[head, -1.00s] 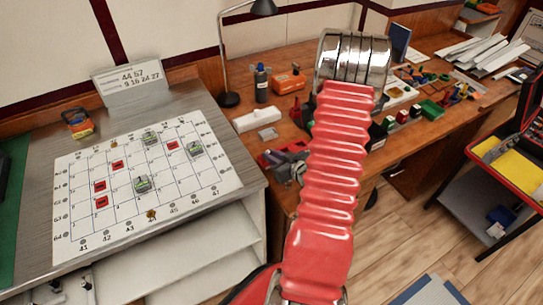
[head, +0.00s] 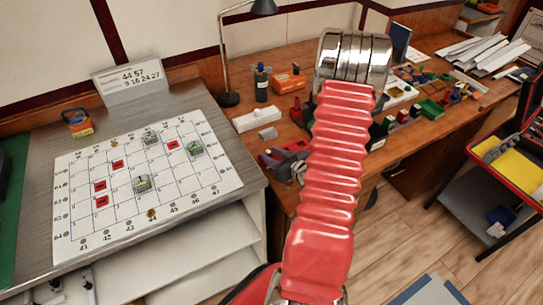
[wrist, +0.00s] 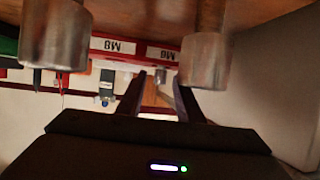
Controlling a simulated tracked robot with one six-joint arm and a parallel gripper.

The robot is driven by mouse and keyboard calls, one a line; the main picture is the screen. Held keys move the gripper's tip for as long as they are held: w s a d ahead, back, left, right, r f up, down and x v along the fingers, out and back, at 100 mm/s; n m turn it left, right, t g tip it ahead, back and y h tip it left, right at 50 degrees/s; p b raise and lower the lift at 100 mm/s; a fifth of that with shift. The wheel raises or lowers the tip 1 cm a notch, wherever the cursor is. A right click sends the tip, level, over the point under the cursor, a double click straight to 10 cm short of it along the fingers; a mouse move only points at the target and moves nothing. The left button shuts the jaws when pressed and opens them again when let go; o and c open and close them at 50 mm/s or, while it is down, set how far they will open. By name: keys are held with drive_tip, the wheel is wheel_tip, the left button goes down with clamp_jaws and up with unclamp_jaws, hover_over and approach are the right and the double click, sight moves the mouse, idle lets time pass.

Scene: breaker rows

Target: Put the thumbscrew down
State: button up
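My gripper (wrist: 160,85) shows in the wrist view as two dark fingers with a clear gap between their tips. A small grey piece shows in line with the gap, but I cannot tell what it is or how far off it is; it does not fill the gap. I cannot make out a thumbscrew for certain in either view. In the head view my red bellows-covered arm hides my gripper. A white grid board (head: 100,228) lies on the grey sloped desk at left, with red pieces, green-grey pieces and a small brass piece (head: 151,214) on it.
A number sign (head: 127,76) stands behind the board. The wooden bench (head: 290,112) holds a dark bottle (head: 262,84), an orange box (head: 289,84), a white block (head: 257,118) and many small parts.

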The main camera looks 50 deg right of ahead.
drive_tip(key=v, duration=1.2)
drive_tip(key=shift+w, duration=0.1)
idle(0.6)
drive_tip(key=w+a+r+n+g+h, duration=0.1)
drive_tip(key=w+a+r+g, duration=0.25)
drive_tip(key=r, duration=0.35)
drive_tip(key=w+a+r+g+h, duration=0.2)
drive_tip(key=w+a+r, duration=0.1)
drive_tip(key=w+r, duration=0.3)
drive_tip(key=s+a+r+y, duration=0.1)
drive_tip(key=s+a+r, duration=0.2)
drive_tip(key=a, duration=0.6)
drive_tip(key=s+a+r+g+y, duration=0.1)
drive_tip(key=s+a+r+y, duration=0.1)
drive_tip(key=s+a, duration=0.3)
drive_tip(key=s+a+r+n+g+y, duration=0.1)
drive_tip(key=s+a+r, duration=0.3)
drive_tip(key=a, duration=0.9)
drive_tip(key=shift+r+y, duration=0.55)
drive_tip(key=shift+y, duration=0.15)
drive_tip(key=shift+s, duration=0.15)
